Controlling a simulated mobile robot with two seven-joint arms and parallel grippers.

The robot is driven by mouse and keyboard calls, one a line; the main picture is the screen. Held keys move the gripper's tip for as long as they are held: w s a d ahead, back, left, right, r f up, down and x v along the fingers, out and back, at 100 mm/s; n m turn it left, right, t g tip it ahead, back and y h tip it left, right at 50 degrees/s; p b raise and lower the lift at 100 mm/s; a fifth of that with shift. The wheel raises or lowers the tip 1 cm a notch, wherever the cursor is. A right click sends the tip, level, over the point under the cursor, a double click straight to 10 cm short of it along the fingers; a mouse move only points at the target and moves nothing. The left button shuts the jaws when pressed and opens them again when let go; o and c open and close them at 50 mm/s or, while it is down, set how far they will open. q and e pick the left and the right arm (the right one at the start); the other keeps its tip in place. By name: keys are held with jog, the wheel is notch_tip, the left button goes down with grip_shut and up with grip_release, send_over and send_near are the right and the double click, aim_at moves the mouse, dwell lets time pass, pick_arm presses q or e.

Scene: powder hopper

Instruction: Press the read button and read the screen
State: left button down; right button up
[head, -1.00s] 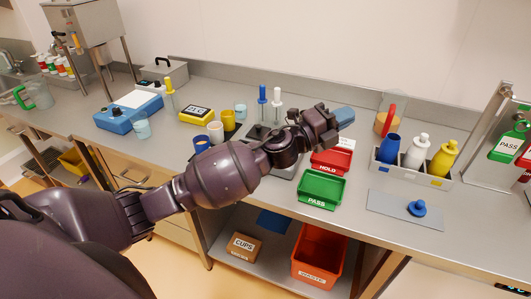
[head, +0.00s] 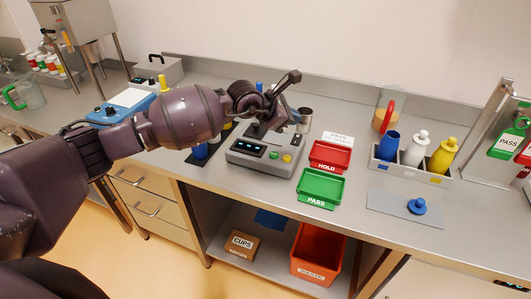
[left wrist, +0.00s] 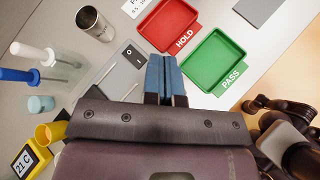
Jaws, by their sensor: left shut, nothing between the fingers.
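A grey reader (head: 262,150) stands on the bench near its front edge. Its dark screen (head: 249,148) is lit with small pale-cyan marks, too small to read. A green button (head: 272,156) and a yellow button (head: 287,158) sit right of the screen; I cannot read their labels. My left gripper (head: 278,108) is above the back of the reader, its fingertips not clear in the head view. In the left wrist view its blue fingers (left wrist: 164,75) are shut and empty, beside a black rocker switch (left wrist: 132,55).
A red HOLD tray (head: 330,155) and a green PASS tray (head: 320,188) lie right of the reader. A metal cup (head: 305,120) stands behind it. A bottle rack (head: 408,174) is farther right. My left arm hides part of the bench's left side.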

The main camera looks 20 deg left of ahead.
pick_arm(q)
jog(key=a+f+y, duration=0.1)
jog(key=a+m+y, duration=0.1)
jog(key=a, duration=0.1)
jog(key=a+f+y, duration=0.1)
jog(key=shift+w+a+f+m+y, duration=0.25)
jog(key=shift+a+f+m+y, duration=0.05)
jog(key=shift+a+f+m, duration=0.1)
pick_arm(e)
jog(key=shift+w+a, duration=0.15)
jog(key=shift+w, duration=0.1)
pick_arm(q)
jog(key=shift+f, duration=0.15)
jog(key=b, duration=0.3)
send_over(275, 155)
notch_tip(275, 155, down, 7)
jog(key=shift+f+b, duration=0.3)
jog(key=shift+f, duration=0.45)
pick_arm(e)
jog(key=f, duration=0.1)
jog(key=w+f, duration=0.1)
jog(key=f, duration=0.1)
jog(key=shift+a, duration=0.15)
pick_arm(q)
jog(key=shift+r, duration=0.1)
pick_arm(e)
jog(key=shift+s, duration=0.15)
